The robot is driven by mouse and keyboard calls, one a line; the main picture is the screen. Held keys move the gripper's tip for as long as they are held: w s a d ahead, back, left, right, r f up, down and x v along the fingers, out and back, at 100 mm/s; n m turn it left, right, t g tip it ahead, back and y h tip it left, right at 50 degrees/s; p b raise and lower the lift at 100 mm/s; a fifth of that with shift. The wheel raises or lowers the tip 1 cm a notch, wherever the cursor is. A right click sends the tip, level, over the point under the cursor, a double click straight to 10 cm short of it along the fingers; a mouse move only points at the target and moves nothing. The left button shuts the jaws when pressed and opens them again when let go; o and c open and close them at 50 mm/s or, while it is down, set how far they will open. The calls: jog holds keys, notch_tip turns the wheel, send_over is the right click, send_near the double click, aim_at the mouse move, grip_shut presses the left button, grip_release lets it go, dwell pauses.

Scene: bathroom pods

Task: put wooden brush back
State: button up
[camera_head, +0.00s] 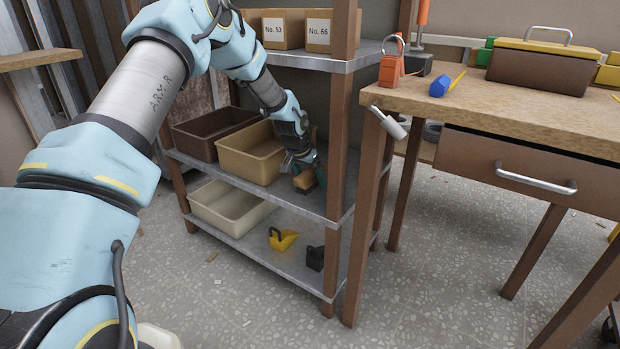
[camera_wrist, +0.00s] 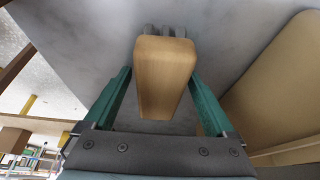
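The wooden brush (camera_wrist: 166,75) is a tan block with grey bristles showing at its far end in the wrist view. It sits between the two teal fingers of my gripper (camera_wrist: 160,78). The fingers look spread, with room beside the block along their length; contact at the tips is hard to tell. In the head view, my gripper (camera_head: 304,170) is low over the middle shelf (camera_head: 318,196), at its right end. The brush (camera_head: 303,181) shows small between the fingers there, and its underside is hidden.
A tan bin (camera_head: 245,161) stands close left of my gripper, with a brown bin (camera_head: 203,135) beyond it. A shelf post (camera_head: 343,110) rises at the right. Below are a cream bin (camera_head: 225,211), a yellow scoop (camera_head: 283,239) and a black one (camera_head: 315,258).

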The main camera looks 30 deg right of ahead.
aim_at(309, 173)
jog(key=p+v, duration=0.1)
jog(key=v, duration=0.6)
jog(key=shift+r+p, duration=0.3)
jog(key=shift+r, duration=0.1)
jog(key=s+a+r+n+y, duration=0.1)
jog(key=a+r+n, duration=0.15)
jog(key=a, duration=0.85)
jog(key=s+a+r+n+y, duration=0.15)
jog(key=a+r, duration=0.25)
jog(key=a, duration=0.6)
jog(key=s+a+r+n, duration=0.1)
jog(key=s+a+n, duration=0.2)
jog(key=s+a, duration=0.4)
jog(key=s+a+r+n+y, duration=0.1)
jog(key=s+a+n, duration=0.3)
jog(key=s+a, duration=0.4)
jog(key=a+r, duration=0.1)
jog(key=a, duration=0.5)
jog(key=shift+s+g, duration=0.3)
jog(key=shift+s, duration=0.05)
jog(key=shift+r, duration=0.15)
